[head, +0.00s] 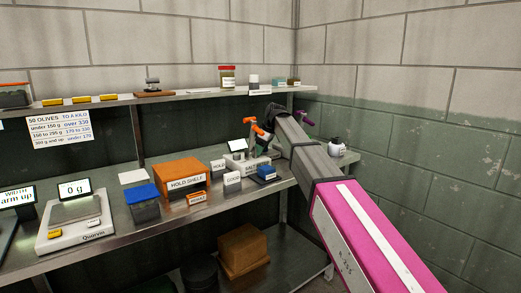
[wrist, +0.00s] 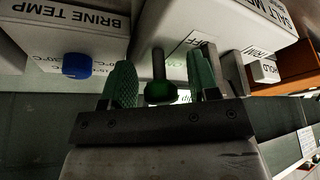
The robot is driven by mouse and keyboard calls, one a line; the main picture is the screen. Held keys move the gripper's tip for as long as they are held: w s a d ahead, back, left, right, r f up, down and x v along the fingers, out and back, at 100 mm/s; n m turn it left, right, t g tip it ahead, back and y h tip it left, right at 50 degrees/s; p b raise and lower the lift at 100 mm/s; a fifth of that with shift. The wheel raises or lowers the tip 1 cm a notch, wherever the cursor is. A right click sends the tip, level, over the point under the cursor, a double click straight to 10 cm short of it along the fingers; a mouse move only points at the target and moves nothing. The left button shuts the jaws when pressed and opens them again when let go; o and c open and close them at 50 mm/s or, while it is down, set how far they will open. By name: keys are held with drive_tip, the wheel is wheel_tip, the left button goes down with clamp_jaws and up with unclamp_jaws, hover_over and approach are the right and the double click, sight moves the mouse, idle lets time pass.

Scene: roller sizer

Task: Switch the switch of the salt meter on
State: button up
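The salt meter (wrist: 232,22) is a white box with upside-down lettering at the top right of the wrist view. In the head view, the salt meter (head: 250,168) stands on the bench below the end of my arm. Its switch (wrist: 159,72) appears as a dark lever with a rounded green-black end, reaching down from the box in the wrist view. My gripper (wrist: 160,78) has two green fingers spread apart, one on each side of the lever. Gaps show on both sides. The switch position cannot be told; my arm partly covers the meter in the head view.
A white BRINE TEMP box (wrist: 65,35) with a blue knob (wrist: 77,66) is close to the left finger in the wrist view. The orange hold shelf (head: 181,175) and a scale (head: 76,220) stand further left on the bench. A wall shelf (head: 185,96) runs above.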

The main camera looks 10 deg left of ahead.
drive_tip(key=c, duration=0.8)
drive_tip(key=shift+w+a+g+h, duration=0.2)
drive_tip(key=shift+g+h, duration=0.1)
drive_tip(key=shift+h, duration=0.1)
drive_tip(key=o, duration=0.9)
drive_tip(key=v, duration=1.1)
drive_tip(key=shift+a, duration=0.15)
